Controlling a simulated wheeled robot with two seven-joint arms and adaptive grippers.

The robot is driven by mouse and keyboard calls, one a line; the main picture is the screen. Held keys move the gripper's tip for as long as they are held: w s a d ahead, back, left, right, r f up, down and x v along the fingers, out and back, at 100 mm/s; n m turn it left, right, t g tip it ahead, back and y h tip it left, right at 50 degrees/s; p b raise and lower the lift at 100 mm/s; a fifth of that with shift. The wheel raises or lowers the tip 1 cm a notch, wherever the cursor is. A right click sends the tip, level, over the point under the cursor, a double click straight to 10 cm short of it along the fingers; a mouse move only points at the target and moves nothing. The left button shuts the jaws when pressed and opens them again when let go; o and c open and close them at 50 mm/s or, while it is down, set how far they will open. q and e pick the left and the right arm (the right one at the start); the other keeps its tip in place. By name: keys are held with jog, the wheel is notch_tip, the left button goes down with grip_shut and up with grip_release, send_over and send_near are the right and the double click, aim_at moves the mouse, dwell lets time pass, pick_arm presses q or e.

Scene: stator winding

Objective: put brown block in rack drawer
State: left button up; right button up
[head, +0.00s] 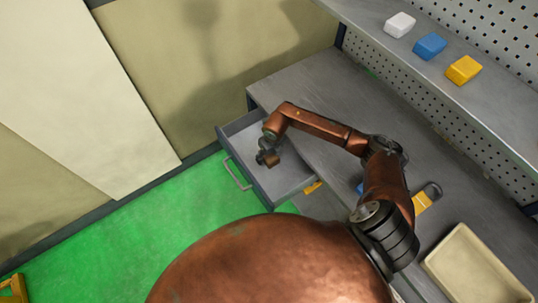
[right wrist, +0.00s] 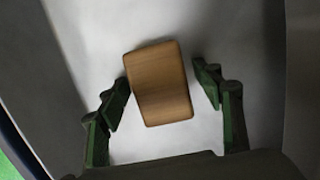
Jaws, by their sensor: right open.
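The rack drawer (head: 288,179) is pulled open below the left end of the grey workbench. My right gripper (head: 268,157) is over the open drawer, pointing down. In the right wrist view the brown block (right wrist: 158,75), a wooden piece with rounded corners, lies slightly tilted against a pale grey surface. The open green-and-black fingers of the gripper (right wrist: 163,93) are on either side of its lower part, with a gap on the right; on the left the gap is very small. Whether the block touches the drawer floor cannot be told. My left gripper is not in view.
A grey workbench (head: 305,85) runs behind the drawer. A shelf above it holds a white block (head: 399,25), a blue block (head: 430,46) and a yellow block (head: 463,70). A beige tray (head: 470,270) is at the lower right. The drawer handle (head: 237,174) sticks out over green floor.

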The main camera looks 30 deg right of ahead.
aim_at(271, 157)
notch_tip(271, 157, up, 12)
jog(key=s, duration=0.1)
jog(key=shift+s+p, duration=0.4)
jog(key=shift+r, duration=0.1)
dwell(1.3)
